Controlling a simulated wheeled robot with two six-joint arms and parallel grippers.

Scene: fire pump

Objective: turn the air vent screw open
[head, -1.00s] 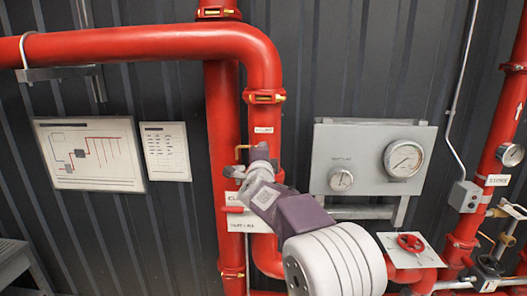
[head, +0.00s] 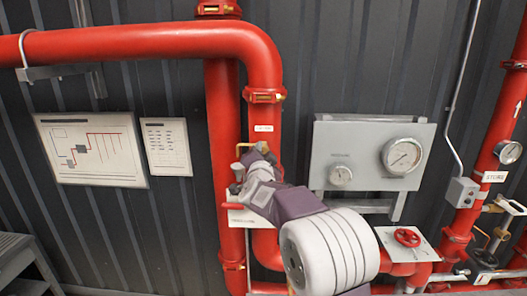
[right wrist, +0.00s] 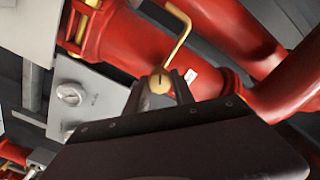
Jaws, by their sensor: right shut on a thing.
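The air vent screw (right wrist: 160,82) shows in the right wrist view as a round brass head with a dark slot. A bent brass tube (right wrist: 182,28) rises just behind it. My right gripper (right wrist: 161,88) is shut on the screw, with one grey finger on each side of it. In the head view my right gripper (head: 249,170) reaches up-left to the front of the red vertical pipes and hides most of the screw and its fitting. My left gripper is not in view.
Red pipes (head: 225,120) stand directly behind the gripper. A grey gauge panel (head: 355,140) is to the right, with a red handwheel (head: 407,238) below it. Framed sheets (head: 90,148) hang on the dark wall at left.

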